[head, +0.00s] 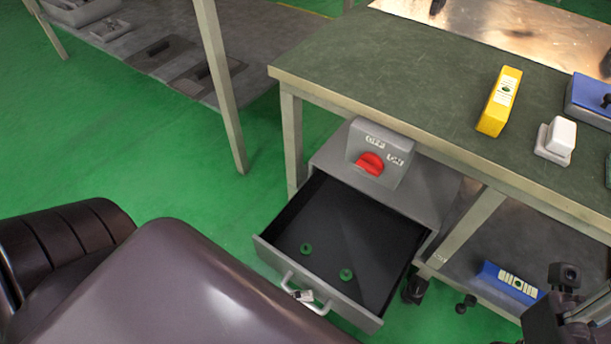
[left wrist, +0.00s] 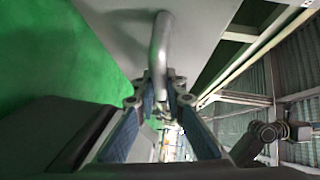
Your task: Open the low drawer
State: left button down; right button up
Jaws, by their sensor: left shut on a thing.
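The low drawer (head: 340,235) is pulled out of its grey cabinet under the workbench, and its dark inside shows. Two small green rings (head: 346,275) lie on the drawer floor. The drawer handle (head: 318,306) is a light metal bar on the front panel. My left gripper (head: 303,296) is at the handle, mostly hidden behind my arm. In the left wrist view the gripper (left wrist: 160,88) is shut on the handle bar (left wrist: 161,45). Part of what looks like my right gripper (head: 565,310) shows at the lower right, away from the drawer; its fingers are unclear.
A switch box with a red knob (head: 369,164) stands on the cabinet. The green workbench top (head: 400,75) holds a yellow block (head: 499,101), a white block (head: 556,139) and a blue box (head: 590,98). A blue item (head: 510,281) lies on the lower shelf. Green floor is clear at left.

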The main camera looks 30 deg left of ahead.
pick_arm(q)
jog(key=c, duration=2)
grip_release()
jog(key=v, duration=1.2)
